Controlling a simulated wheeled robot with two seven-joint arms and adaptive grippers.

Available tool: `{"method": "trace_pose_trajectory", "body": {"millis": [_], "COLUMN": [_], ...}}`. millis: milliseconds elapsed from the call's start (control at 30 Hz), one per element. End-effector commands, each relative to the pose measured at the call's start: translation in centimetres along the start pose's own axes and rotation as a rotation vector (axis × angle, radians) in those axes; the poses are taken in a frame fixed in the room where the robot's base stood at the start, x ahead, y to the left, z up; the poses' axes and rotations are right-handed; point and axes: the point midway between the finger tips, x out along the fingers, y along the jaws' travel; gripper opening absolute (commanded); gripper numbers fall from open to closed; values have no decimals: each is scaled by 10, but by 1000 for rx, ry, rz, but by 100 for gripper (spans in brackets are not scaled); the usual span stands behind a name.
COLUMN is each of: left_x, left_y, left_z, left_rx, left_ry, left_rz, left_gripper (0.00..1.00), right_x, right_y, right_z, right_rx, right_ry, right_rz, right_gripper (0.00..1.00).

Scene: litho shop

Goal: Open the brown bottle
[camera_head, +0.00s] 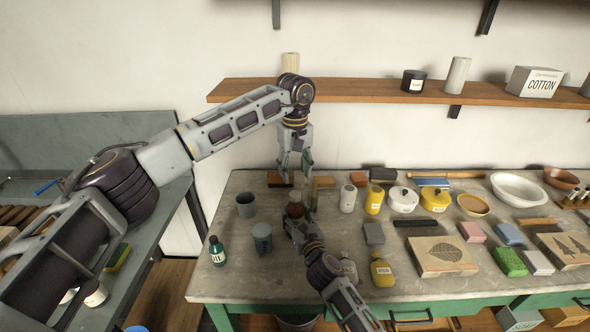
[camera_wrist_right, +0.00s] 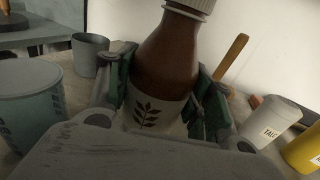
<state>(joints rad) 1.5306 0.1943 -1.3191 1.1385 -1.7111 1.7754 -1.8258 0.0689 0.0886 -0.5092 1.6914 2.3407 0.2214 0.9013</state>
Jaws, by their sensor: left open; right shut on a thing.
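The brown bottle (camera_wrist_right: 168,62) stands in the right wrist view, with a white ribbed cap (camera_wrist_right: 192,5) on top and a pale label with a leaf sprig. My right gripper (camera_wrist_right: 165,95) is shut around its body, with green-padded fingers on both sides. In the head view the bottle (camera_head: 295,209) is small and partly hidden by my right gripper (camera_head: 297,222). My left gripper (camera_head: 296,170) is open and points down above the bottle, apart from it. The bottle's base is hidden.
A grey cup (camera_head: 246,205), a grey tin (camera_head: 262,238) and a green bottle (camera_head: 217,251) stand to the left. A wooden shelf (camera_head: 370,90) runs behind my left arm.

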Motion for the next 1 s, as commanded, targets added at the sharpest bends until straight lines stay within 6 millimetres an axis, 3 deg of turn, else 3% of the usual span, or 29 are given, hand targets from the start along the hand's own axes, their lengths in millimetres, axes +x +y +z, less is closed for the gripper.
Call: {"method": "trace_pose_trajectory", "body": {"millis": [367, 1000], "left_x": [10, 73], "left_y": [0, 0], "left_z": [0, 0], "left_rx": [-2, -2], "left_ry": [0, 1], "left_rz": [0, 1], "left_gripper": [48, 48], "right_x": [0, 0], "right_y": [0, 0], "right_z": [-1, -1], "right_rx": [0, 0], "right_ry": [1, 1], "right_rz": [0, 0], "right_gripper": [0, 0]}}
